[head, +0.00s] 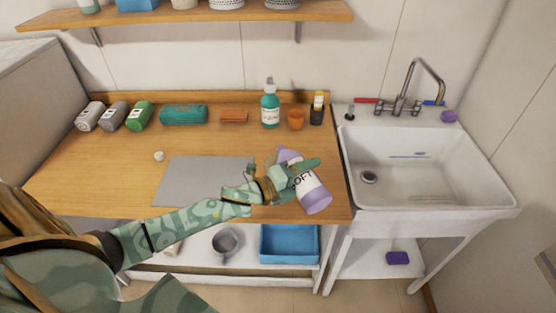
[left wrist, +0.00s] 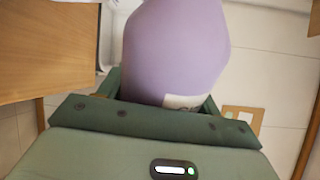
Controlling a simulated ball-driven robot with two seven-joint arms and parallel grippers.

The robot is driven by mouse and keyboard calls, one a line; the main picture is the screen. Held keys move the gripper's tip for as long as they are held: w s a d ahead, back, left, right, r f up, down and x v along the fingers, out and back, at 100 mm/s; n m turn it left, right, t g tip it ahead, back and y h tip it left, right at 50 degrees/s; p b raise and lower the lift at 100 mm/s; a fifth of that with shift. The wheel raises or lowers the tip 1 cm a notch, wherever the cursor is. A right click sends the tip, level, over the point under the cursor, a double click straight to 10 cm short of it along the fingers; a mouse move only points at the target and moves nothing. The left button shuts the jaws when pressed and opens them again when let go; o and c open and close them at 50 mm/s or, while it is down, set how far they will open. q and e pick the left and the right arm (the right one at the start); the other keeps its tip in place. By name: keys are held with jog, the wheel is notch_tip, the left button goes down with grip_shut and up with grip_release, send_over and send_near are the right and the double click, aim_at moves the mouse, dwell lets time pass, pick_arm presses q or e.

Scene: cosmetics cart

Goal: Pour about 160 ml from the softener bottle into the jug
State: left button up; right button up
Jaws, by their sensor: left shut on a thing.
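The softener bottle (head: 315,199) is lilac with a white label reading "OFT". My left gripper (head: 300,178) is shut around its middle, near the counter's front right corner. The bottle looks tilted in the head view, its narrow top to the upper left and its wide base to the lower right. I cannot tell whether it touches the counter. In the left wrist view the lilac bottle (left wrist: 175,50) fills the space between the fingers. A grey round vessel (head: 227,242), possibly the jug, stands on the shelf under the counter. My right gripper is not in view.
A grey mat (head: 195,183) lies on the wooden counter. A white sink (head: 420,170) adjoins at right. A blue bin (head: 289,244) is below.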

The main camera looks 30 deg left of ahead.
pick_arm(q)
jog(key=shift+r+n+p, duration=0.7)
jog(key=shift+r+p, duration=0.1)
jog(key=shift+p, duration=0.25)
dwell(0.7)
jog(key=shift+w+a+n+p, duration=0.1)
jog(key=shift+n+p, duration=0.4)
jog(key=shift+n, duration=0.3)
dwell(2.1)
jog(key=shift+r, duration=0.15)
dwell(0.4)
